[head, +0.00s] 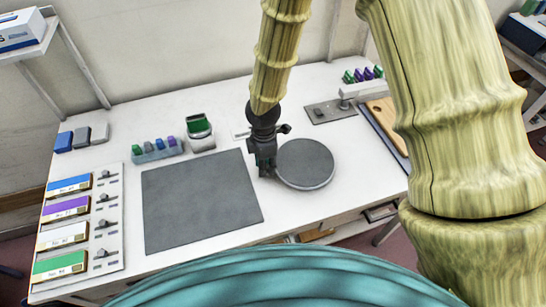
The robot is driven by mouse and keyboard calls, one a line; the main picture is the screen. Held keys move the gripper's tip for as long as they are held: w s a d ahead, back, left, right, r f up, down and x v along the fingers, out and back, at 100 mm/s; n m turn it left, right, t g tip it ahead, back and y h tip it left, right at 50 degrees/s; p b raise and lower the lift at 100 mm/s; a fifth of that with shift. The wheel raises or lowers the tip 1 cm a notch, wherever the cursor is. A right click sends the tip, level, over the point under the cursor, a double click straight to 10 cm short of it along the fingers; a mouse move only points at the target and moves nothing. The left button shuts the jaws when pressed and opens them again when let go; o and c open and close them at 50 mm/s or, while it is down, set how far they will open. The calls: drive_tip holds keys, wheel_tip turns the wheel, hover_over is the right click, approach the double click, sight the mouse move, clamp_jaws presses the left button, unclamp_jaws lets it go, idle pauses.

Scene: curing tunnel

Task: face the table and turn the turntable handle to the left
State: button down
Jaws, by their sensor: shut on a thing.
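The turntable (306,164) is a round grey disc on the white table, right of the dark mat. My gripper (265,170) points down at the disc's left edge. It is shut on the turntable handle, which is mostly hidden behind the dark fingers. The head view faces the table.
The white table (215,95) carries a large dark grey mat (200,200) left of my gripper. Colour-labelled boxes (62,225) line the left edge. A small rack of coloured blocks (157,150) and a green-topped container (199,131) stand behind the mat. A grey plate (330,111) lies behind the turntable.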

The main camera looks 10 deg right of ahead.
drive_tip(key=shift+s+d+n, duration=0.15)
drive_tip(key=shift+s+n, duration=0.15)
drive_tip(key=c, duration=1.2)
unclamp_jaws()
drive_tip(key=shift+d, duration=0.1)
wheel_tip(320, 180, up, 12)
drive_tip(key=shift+r, duration=0.1)
